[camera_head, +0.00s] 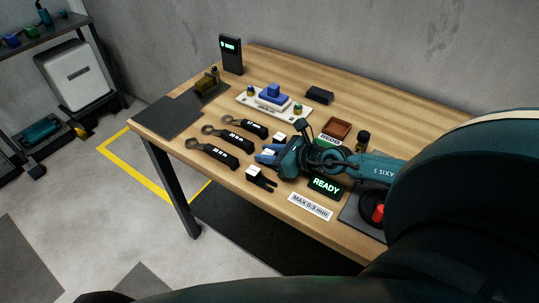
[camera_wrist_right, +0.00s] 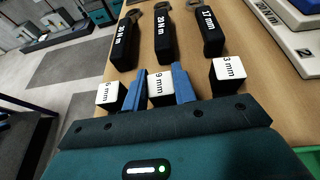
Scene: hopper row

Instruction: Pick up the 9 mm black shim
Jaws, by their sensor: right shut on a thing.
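The 9 mm shim's white labelled block (camera_wrist_right: 159,86) sits between the two blue fingers of my right gripper (camera_wrist_right: 158,90) in the wrist view. In the head view my right gripper (camera_head: 266,156) is low over the table between two other shims, and I cannot tell whether the held shim touches the table. The 3 mm shim (camera_wrist_right: 228,76) stands on the other side. My left gripper is not in view.
Several black torque wrenches (camera_head: 222,154) lie left of the gripper. A blue part on a white plate (camera_head: 273,98) is behind. A READY display (camera_head: 326,186), a MAX 0.3 mm label (camera_head: 310,206) and a brown tray (camera_head: 337,128) are close by. The wooden table's (camera_head: 180,158) front edge is near.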

